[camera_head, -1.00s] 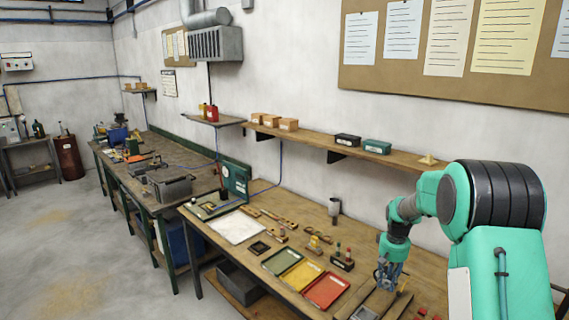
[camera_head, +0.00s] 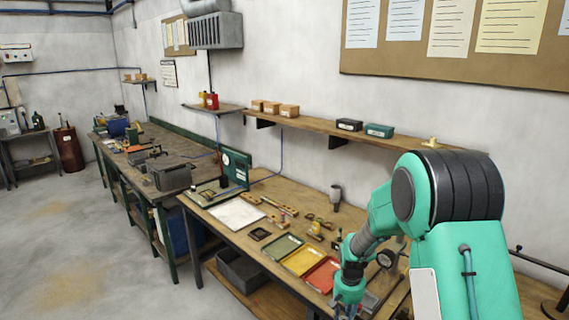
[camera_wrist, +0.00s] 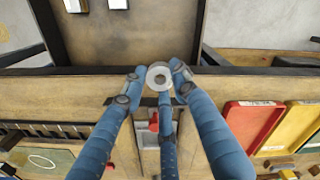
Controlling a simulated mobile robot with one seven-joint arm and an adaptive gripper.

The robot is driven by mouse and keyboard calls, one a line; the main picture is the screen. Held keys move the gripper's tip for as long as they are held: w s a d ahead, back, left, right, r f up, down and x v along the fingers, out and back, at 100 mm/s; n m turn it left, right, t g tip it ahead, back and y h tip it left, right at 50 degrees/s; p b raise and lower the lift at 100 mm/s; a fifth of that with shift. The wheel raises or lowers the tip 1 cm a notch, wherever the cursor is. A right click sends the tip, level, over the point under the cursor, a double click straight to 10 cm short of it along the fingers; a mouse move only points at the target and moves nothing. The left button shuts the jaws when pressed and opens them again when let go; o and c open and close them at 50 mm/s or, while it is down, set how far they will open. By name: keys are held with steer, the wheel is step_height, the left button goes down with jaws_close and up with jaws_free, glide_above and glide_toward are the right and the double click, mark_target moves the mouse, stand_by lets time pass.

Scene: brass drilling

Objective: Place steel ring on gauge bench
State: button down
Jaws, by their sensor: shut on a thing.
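In the wrist view my gripper (camera_wrist: 159,82) is shut on the steel ring (camera_wrist: 159,71), a small grey disc with a hole, held between the blue fingertips. The ring appears over the wooden bench's edge, but its height above it cannot be told. In the head view my gripper (camera_head: 347,309) is low at the bottom edge, in front of the red tray, and the ring cannot be made out there. The wooden bench (camera_head: 215,238) carries several trays and tools; I cannot tell whether it is the gauge bench.
Green, yellow and red trays (camera_head: 322,276) lie close to my arm. A green box with a dial (camera_head: 235,167) stands at the bench's far end, near a white sheet (camera_head: 238,213). A dark-framed bench (camera_head: 140,180) stands beyond. Open floor (camera_head: 60,240) lies left.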

steer(key=s+f, duration=0.4)
steer(key=f, duration=0.2)
steer(key=shift+s+f+b, duration=0.2)
steer(key=shift+f+b, duration=0.05)
steer(key=shift+b, duration=0.2)
steer(key=shift+d+r, duration=0.1)
stand_by(0.9)
step_height(320, 180, up, 18)
steer(key=w+d+m+p, duration=0.2)
steer(key=w+d+m, duration=0.15)
steer(key=d, duration=1.05)
steer(key=w+d+m+p, duration=0.2)
steer(key=d+m, duration=0.2)
steer(key=d, duration=1)
steer(key=s+d+m+p, duration=0.1)
steer(key=s+d+m, duration=0.3)
steer(key=d, duration=0.9)
steer(key=s+d+m+p, duration=0.2)
steer(key=s+d+m, duration=0.1)
steer(key=d, duration=1)
steer(key=f, duration=0.5)
steer(key=shift+s+d, duration=0.1)
steer(key=shift+s, duration=0.1)
